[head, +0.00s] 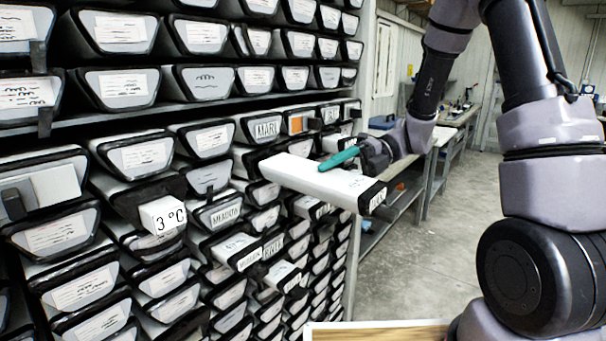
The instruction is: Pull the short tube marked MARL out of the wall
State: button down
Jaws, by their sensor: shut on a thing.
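A white tube (310,180) with a black end cap sticks far out of the wall of tubes, pointing right and toward me. Its end label (376,198) is seen at a steep angle and I cannot read it surely. My gripper (338,159) is at the tube's upper side, with a teal finger lying along it; it is shut on this tube. The other finger is hidden. I cannot tell whether the tube's back end is still in its slot. Another tube in the wall (266,128) carries a label that looks like MARL.
The wall holds many tubes in rows. A workbench (450,130) stands behind. The floor (430,255) at right is clear.

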aim_at(361, 184)
jog(key=shift+s+d, duration=1)
jog(key=shift+d, duration=0.3)
jog(key=shift+s+d, duration=1)
jog(key=shift+d, duration=0.25)
jog(key=shift+s, duration=0.1)
